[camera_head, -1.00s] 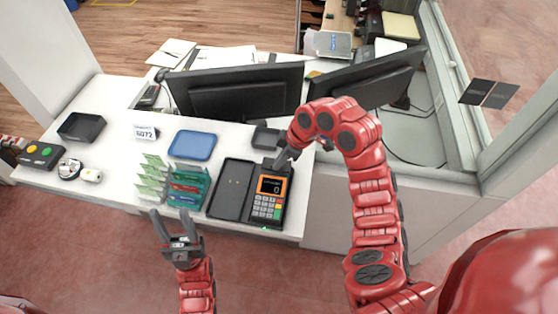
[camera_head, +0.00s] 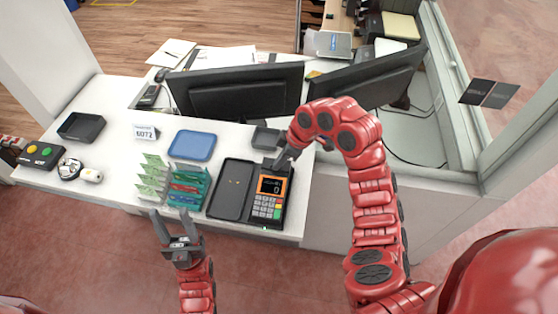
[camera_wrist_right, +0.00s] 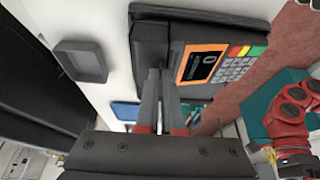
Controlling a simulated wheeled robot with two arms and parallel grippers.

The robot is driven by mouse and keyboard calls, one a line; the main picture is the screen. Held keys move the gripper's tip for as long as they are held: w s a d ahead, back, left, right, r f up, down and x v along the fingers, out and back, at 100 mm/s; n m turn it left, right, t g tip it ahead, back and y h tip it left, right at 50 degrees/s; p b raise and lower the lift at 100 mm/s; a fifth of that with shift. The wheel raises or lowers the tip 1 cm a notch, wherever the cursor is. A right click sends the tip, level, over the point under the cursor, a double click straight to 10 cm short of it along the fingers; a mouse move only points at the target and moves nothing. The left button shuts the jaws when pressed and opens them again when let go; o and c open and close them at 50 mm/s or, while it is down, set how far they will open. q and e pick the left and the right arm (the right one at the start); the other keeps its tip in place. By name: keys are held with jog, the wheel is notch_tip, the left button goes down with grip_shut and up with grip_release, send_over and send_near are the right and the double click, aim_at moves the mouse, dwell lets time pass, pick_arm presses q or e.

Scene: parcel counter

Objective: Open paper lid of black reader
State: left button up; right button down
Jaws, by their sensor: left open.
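The black reader (camera_head: 267,198) stands at the counter's front right, with an orange-framed screen and a keypad. Its dark top section (camera_head: 277,165) is partly hidden by my right gripper (camera_head: 281,159). In the right wrist view, the reader (camera_wrist_right: 205,70) shows its black top section (camera_wrist_right: 150,42) at the left of the screen. My right gripper's fingers (camera_wrist_right: 162,72) are close together with their tips at this section's edge; contact and any gap are unclear. I cannot see the lid raised. My left gripper (camera_head: 176,222) is open and empty, in front of the counter.
A flat black tray (camera_head: 231,190) lies left of the reader. Card racks (camera_head: 187,186), a blue tray (camera_head: 193,145) and a small dark tray (camera_head: 266,137) are nearby. Two monitors (camera_head: 245,93) stand behind. The counter right of the reader is narrow.

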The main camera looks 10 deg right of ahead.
jog(key=shift+r, duration=0.1)
jog(key=r+g+p, duration=0.1)
jog(key=p, duration=0.2)
jog(key=shift+w, duration=0.3)
jog(key=shift+w+d+g+y+p, duration=0.1)
jog(key=shift+w+g+y+p, duration=0.25)
jog(key=shift+p, duration=0.35)
jog(key=shift+w+d+r+m+g+p, duration=0.1)
jog(key=shift+w+d+m+g+p, duration=0.15)
jog(key=shift+g+p, duration=0.2)
jog(key=shift+w+m+g+p, duration=0.15)
jog(key=shift+w+g+p, duration=0.15)
jog(key=shift+w+p, duration=0.1)
jog(key=shift+s+g+y, duration=0.1)
jog(key=shift+g+y, duration=0.2)
jog(key=shift+y, duration=0.05)
